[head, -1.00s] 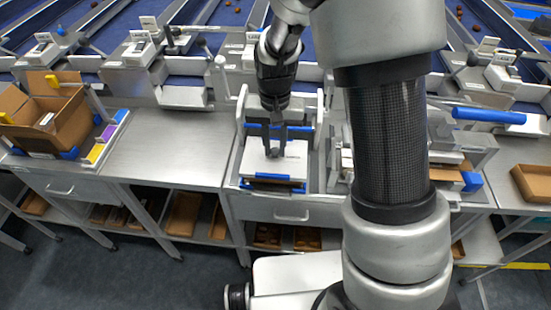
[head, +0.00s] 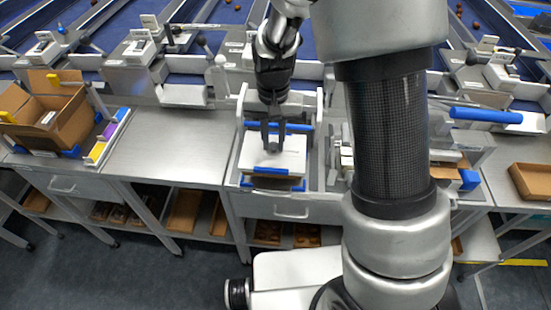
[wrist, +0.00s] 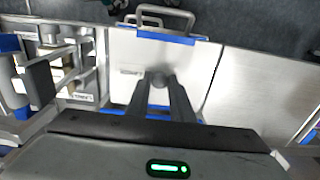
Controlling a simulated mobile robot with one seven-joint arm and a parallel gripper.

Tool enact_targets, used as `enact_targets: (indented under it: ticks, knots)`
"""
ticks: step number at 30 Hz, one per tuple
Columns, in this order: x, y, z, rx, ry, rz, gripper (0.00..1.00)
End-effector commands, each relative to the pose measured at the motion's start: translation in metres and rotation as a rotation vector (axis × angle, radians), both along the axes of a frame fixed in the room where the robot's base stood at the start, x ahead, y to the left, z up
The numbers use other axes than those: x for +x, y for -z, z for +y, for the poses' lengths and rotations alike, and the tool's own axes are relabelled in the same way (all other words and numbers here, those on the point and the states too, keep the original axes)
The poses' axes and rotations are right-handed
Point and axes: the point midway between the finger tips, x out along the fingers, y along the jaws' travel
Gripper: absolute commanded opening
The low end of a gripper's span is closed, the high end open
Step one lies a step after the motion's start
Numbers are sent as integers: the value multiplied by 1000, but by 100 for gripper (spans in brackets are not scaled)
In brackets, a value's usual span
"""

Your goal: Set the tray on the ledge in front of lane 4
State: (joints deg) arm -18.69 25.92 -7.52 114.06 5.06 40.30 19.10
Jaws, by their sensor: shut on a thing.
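A flat white panel (head: 290,155) with a small label and a dark round knob sits inside a metal frame (head: 241,115) on the bench. I cannot tell whether it is the tray itself or a lid on it. My gripper (head: 272,148) points down with its fingers closed around the knob. The wrist view also shows the panel (wrist: 195,70) and my gripper (wrist: 160,82) at the knob. Blue pieces show at the panel's front edge and beneath it. A pale ledge (head: 184,96) stands before one blue lane. No lane number is readable.
A cardboard box (head: 62,122) and a rack of coloured blocks (head: 98,150) stand at left. The bare bench top (head: 165,150) beside the frame is clear. A blue-handled tool (head: 487,114) and a shallow cardboard tray (head: 532,178) are at right.

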Motion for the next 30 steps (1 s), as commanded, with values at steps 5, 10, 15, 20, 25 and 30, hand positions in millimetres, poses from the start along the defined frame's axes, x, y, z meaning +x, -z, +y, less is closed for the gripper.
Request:
enact_targets:
  ticks: [5, 10, 15, 20, 25, 30]
  knots:
    - [3, -1, 14, 0, -2, 0, 0]
    - [7, -1, 28, 1, -2, -1, 0]
    - [10, -1, 41, 0, -2, 0, 0]
    - [13, -1, 54, 0, -1, 0, 0]
    - [15, 0, 67, 0, -2, 1, 0]
    - [19, -1, 81, 0, -3, 0, 0]
